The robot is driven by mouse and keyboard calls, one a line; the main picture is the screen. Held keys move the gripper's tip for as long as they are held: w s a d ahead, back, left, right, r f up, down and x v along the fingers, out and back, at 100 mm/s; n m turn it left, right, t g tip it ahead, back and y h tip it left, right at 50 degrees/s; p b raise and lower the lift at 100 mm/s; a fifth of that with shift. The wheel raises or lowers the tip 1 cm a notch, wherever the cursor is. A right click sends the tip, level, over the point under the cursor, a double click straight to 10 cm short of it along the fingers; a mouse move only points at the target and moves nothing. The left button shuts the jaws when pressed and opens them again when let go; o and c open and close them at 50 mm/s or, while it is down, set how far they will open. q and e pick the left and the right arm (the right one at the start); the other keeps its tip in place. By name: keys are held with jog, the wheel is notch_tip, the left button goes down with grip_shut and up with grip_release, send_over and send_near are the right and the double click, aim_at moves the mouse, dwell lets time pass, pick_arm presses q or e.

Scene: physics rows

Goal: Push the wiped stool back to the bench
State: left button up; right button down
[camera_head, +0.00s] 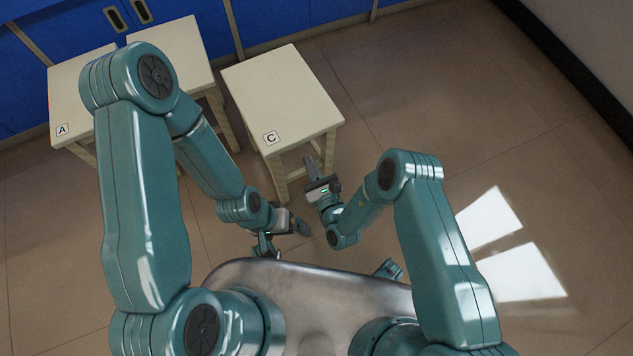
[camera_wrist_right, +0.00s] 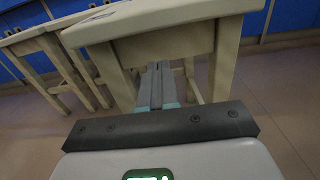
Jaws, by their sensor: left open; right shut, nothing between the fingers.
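A pale wooden stool labelled C (camera_head: 285,95) stands upright in front of me, its near legs close to my grippers. It also fills the upper middle of the right wrist view (camera_wrist_right: 165,25), showing its seat edge and legs. The blue bench (camera_head: 280,20) runs along the back, beyond the stool. My right gripper (camera_head: 312,168) is shut and empty, its fingers pointing at the stool's near side below the seat; I cannot tell whether they touch it. My left gripper (camera_head: 284,238) is open and empty, lower and to the left, short of the stool. No marks of wiping show.
A stool labelled A (camera_head: 70,105) and another stool (camera_head: 175,55), its label hidden, stand at the left by the bench, partly behind my left arm. The tiled floor at the right is clear, with bright light patches. A dark-edged wall is far right.

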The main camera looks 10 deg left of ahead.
aim_at(286, 135)
jog(key=b+x, duration=0.1)
jog(key=x, duration=0.3)
jog(key=shift+w+a, duration=0.2)
jog(key=shift+w, duration=0.05)
